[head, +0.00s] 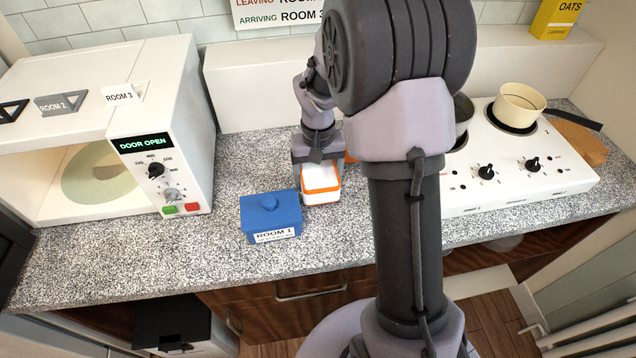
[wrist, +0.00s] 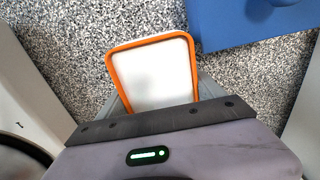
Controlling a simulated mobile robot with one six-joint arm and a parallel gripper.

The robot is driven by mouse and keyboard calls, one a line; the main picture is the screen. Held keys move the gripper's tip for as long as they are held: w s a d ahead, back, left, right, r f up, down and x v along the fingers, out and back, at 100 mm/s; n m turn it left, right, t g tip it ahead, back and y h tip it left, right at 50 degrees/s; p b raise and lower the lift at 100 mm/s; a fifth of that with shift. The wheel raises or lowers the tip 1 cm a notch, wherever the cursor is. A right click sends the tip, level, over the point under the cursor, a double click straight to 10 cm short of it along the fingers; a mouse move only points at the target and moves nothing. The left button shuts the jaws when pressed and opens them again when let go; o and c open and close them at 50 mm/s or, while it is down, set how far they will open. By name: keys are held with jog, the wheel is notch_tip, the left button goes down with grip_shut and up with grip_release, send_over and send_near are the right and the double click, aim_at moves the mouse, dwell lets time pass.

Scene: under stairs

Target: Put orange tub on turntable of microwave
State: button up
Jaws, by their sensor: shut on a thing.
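The orange tub (head: 321,190), white with an orange rim, is at my gripper (head: 318,160) on the counter side right of the blue box. In the wrist view the tub (wrist: 152,75) sits between the grey fingers of my gripper (wrist: 158,100), which is shut on it. I cannot tell whether the tub's base touches the counter. The microwave (head: 180,110) stands at the left with its display reading DOOR OPEN. Its pale round turntable (head: 90,185) shows inside the open cavity, partly hidden by the top and control panel.
A blue lidded box (head: 268,218) labelled ROOM 1 is close left of the tub, between it and the microwave. A white hob (head: 520,180) with a cream pot (head: 520,104) is at the right. Speckled counter (head: 110,260) is bare before the microwave. An orange thing behind my arm is mostly hidden.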

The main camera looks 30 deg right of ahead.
aim_at(321, 184)
notch_tip(321, 184, down, 2)
jog(key=shift+f+b, duration=0.25)
jog(key=shift+b, duration=0.15)
jog(key=shift+r, duration=0.1)
jog(key=o, duration=2.1)
jog(key=shift+c, duration=0.2)
